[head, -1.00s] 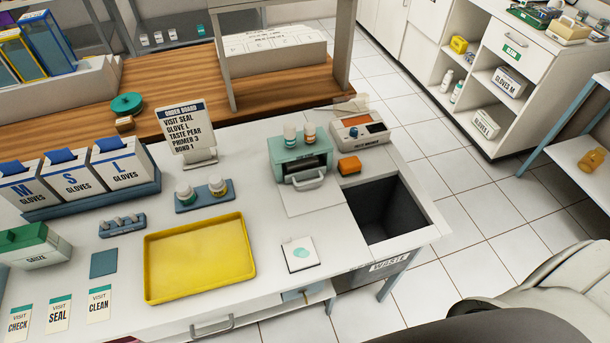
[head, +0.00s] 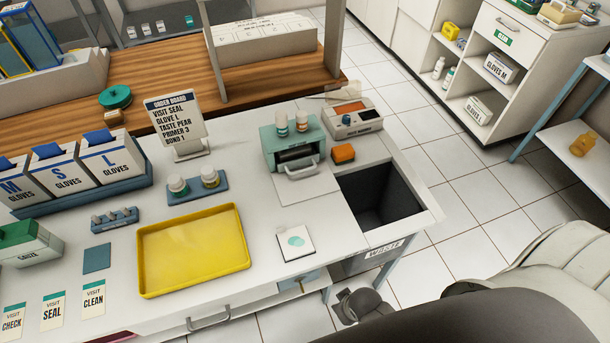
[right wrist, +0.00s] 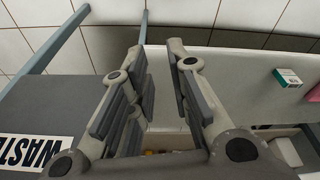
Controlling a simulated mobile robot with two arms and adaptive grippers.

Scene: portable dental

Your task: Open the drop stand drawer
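The teal drop stand (head: 268,150) is on the white worktop, with two small capped bottles (head: 281,123) on top. A dark slot shows in its front. Its pale drawer handle (head: 301,171) is below the slot, close to the body; the drawer looks shut. My right gripper (head: 362,304) is low beyond the table's front edge, below the worktop and well apart from the stand. In the right wrist view its fingers (right wrist: 157,50) are spread, with nothing between them. My left gripper is not in view.
The waste opening (head: 378,198) is right of the stand. A white pad (head: 295,242) and a yellow tray (head: 193,250) lie in front. The worktop just before the handle is clear.

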